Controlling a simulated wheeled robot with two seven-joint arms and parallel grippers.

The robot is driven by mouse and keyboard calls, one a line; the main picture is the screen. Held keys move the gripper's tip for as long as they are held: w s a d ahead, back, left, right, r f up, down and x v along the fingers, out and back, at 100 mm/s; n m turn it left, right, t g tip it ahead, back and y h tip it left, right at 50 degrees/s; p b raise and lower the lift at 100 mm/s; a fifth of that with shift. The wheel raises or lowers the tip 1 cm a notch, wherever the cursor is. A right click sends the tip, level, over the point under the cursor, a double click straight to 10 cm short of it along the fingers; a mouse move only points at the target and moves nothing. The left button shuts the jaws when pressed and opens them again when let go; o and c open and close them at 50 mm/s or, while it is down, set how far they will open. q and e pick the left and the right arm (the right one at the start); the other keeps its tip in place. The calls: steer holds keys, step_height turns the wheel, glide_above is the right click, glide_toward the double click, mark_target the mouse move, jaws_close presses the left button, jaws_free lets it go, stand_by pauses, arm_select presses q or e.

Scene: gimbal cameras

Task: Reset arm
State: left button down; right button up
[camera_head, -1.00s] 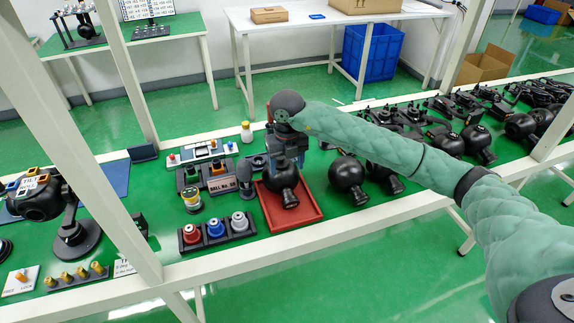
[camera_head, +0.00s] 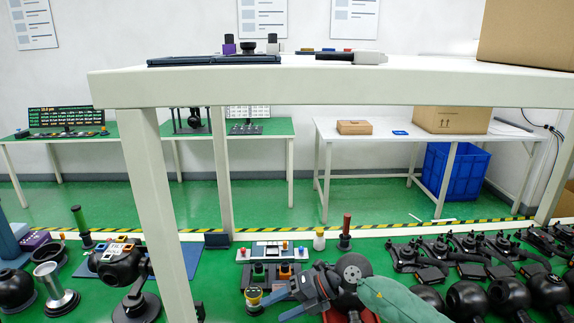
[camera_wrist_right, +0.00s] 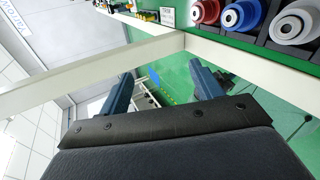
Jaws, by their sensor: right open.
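My right gripper (camera_head: 297,298) shows at the lower middle of the head view, on the green-sleeved right arm that comes in from the lower right. Its dark blue-grey fingers point left over the bench, in front of small fixtures. In the right wrist view its two fingers (camera_wrist_right: 160,95) stand wide apart with nothing between them. The red tray (camera_head: 345,315) is mostly hidden behind the right wrist.
Several black camera gimbals (camera_head: 475,255) fill the bench on the right. A gimbal (camera_head: 120,265) stands on the left. A white upper shelf (camera_head: 300,82) and its posts cross in front. In the right wrist view a white frame bar (camera_wrist_right: 100,72) and red, blue and white knobs (camera_wrist_right: 238,15) lie close.

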steer(key=s+a+r+m+t+y, duration=0.2)
steer(key=a+r+m+y, duration=0.15)
steer(key=r+y, duration=0.35)
steer(key=w+d+r+m+t, duration=0.2)
steer(key=d+r+m+t, duration=0.3)
steer(key=m+t, duration=0.7)
steer(key=d+f+m+t+h, duration=0.5)
steer(key=d+f+m+h, duration=0.9)
steer(key=m+h, duration=0.35)
steer(key=s+d+f+m+g+h, duration=0.1)
steer(key=s+d+f+m+g, duration=0.1)
steer(key=s+d+f+g, duration=0.3)
steer(key=s+d+f+m+g+h, duration=0.1)
steer(key=s+d+f+g+h, duration=0.15)
steer(key=s+f, duration=0.45)
steer(key=s+f+g+y, duration=0.1)
steer(key=s+f+g, duration=0.25)
steer(key=s, duration=0.45)
steer(key=s+f+g+y, duration=0.1)
steer(key=s+f+g, duration=0.25)
steer(key=s, duration=0.35)
steer(key=s+a+f+g, duration=0.1)
steer(key=a+f, duration=0.1)
steer(key=f, duration=1.2)
steer(key=s+a+f+g, duration=0.1)
steer(key=a+f, duration=0.2)
steer(key=f, duration=1.1)
steer(key=shift+s+a+y, duration=0.15)
steer(key=shift+a+y, duration=0.1)
steer(key=shift+y, duration=0.15)
